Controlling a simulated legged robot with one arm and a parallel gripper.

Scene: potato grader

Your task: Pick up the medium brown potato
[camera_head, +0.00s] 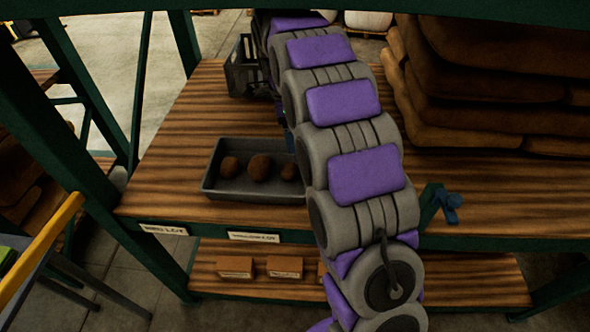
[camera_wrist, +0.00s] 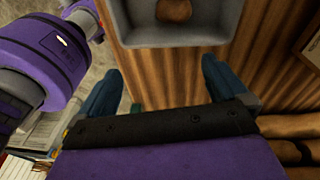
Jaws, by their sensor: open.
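Three brown potatoes lie in a row in a grey tray (camera_head: 222,192) on the wooden shelf in the head view. The middle potato (camera_head: 260,168) looks largest, the left potato (camera_head: 229,167) somewhat smaller, and the right potato (camera_head: 289,172) smallest. The medium one appears to be the left potato. My gripper (camera_wrist: 162,68) is open and empty in the wrist view, its blue fingers wide apart over bare wood. One potato (camera_wrist: 174,9) shows beyond them in the tray (camera_wrist: 180,36), cut by the top edge; I cannot tell which. In the head view my arm hides most of my gripper.
A dark crate (camera_head: 243,72) stands behind the tray. Stacked brown sacks (camera_head: 470,90) fill the shelf's right side. A blue-handled clamp (camera_head: 448,202) sits at the front edge. A green post (camera_head: 60,130) rises at left. Wood left of the tray is clear.

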